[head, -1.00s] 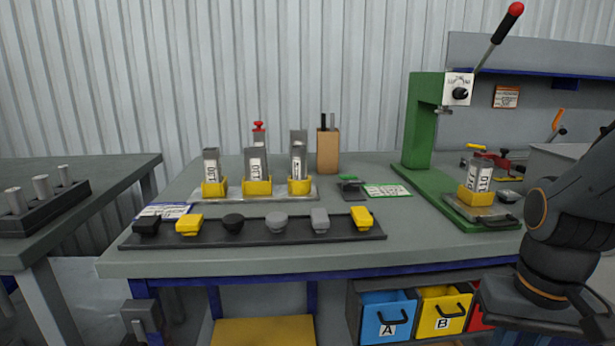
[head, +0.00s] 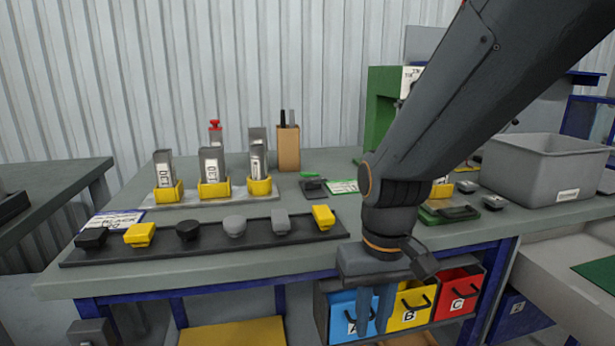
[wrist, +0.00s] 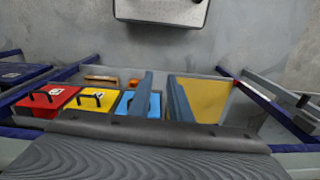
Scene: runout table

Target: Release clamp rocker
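I cannot make out a clamp rocker for certain. In the head view, a green press stand (head: 380,105) is at the table's back right, and my arm crosses in front of most of it. A yellow-footed holder (head: 441,190) on its base is only partly visible past my arm. My gripper (head: 374,325) points down in front of the table's front edge, before the drawers. Its two fingers are apart with nothing between them; the wrist view shows the same open gap (wrist: 160,78).
A black strip (head: 70,262) with several black, yellow and grey knobs lies along the table front. Metal blocks in yellow holders (head: 214,189) stand behind. A grey bin (head: 540,165) is at right. Blue (head: 347,303), yellow (head: 408,312) and red (head: 457,289) drawers sit below.

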